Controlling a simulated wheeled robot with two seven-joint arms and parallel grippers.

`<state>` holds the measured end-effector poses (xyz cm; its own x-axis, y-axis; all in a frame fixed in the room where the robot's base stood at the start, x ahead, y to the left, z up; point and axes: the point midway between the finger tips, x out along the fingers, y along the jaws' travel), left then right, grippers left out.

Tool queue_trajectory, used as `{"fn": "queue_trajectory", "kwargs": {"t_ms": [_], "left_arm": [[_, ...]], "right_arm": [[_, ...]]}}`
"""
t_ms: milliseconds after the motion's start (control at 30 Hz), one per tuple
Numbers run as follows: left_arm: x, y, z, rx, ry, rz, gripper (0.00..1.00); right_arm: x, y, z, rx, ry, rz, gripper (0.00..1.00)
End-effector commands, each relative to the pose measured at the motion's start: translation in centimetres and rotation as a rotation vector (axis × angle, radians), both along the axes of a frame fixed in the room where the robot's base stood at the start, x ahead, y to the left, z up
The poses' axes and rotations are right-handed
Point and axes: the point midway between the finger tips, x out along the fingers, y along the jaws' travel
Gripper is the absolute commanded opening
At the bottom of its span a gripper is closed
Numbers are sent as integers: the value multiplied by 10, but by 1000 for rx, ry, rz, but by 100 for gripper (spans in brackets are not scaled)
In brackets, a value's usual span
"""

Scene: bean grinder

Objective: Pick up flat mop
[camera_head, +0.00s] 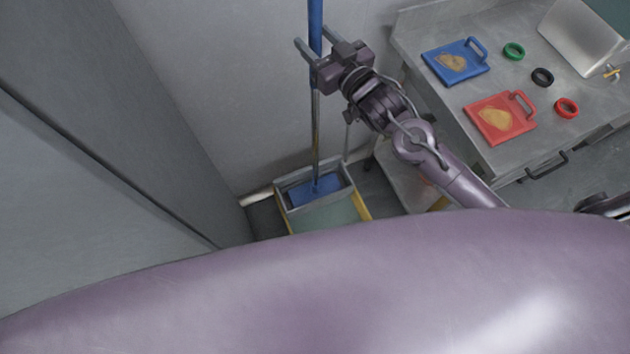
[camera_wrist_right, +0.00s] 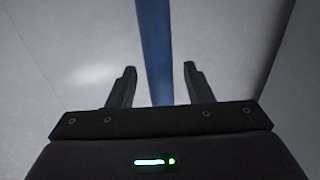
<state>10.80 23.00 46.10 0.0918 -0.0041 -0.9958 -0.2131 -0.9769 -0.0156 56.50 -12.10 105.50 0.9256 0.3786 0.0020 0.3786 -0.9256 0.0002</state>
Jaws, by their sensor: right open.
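The flat mop (camera_head: 315,18) stands upright near the wall, with a blue upper handle, a thinner metallic lower pole and a blue head (camera_head: 316,188) in a bucket (camera_head: 328,212). My right gripper (camera_head: 314,42) is open at the blue part of the handle, one finger on each side of it. In the right wrist view, the blue handle (camera_wrist_right: 154,45) runs between the two spread fingers (camera_wrist_right: 160,70), with a gap visible on both sides. My left gripper is not in view.
A metal counter (camera_head: 432,42) at the right holds a blue board (camera_head: 440,66), a red board (camera_head: 485,128) and several coloured rings. A grey panel (camera_head: 90,75) rises at the left. The wall (camera_head: 215,80) is close behind the mop.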

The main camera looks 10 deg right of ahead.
Motion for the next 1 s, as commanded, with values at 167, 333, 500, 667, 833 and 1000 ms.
{"fn": "queue_trajectory", "kwargs": {"t_ms": [167, 333, 500, 667, 833, 1000], "left_arm": [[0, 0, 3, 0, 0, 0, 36], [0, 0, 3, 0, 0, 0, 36], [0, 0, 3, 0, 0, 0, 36], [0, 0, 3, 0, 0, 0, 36], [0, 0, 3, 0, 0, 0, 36], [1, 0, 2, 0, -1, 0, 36]], "right_arm": [[9, 5, -1, -1, 2, 1, 46], [9, 4, -1, -1, 2, 1, 46], [9, 4, -1, -1, 2, 1, 24], [9, 4, -1, -1, 2, 0, 3], [9, 4, 1, 1, -3, 0, 0], [9, 4, 3, 1, -3, 0, 0]]}}
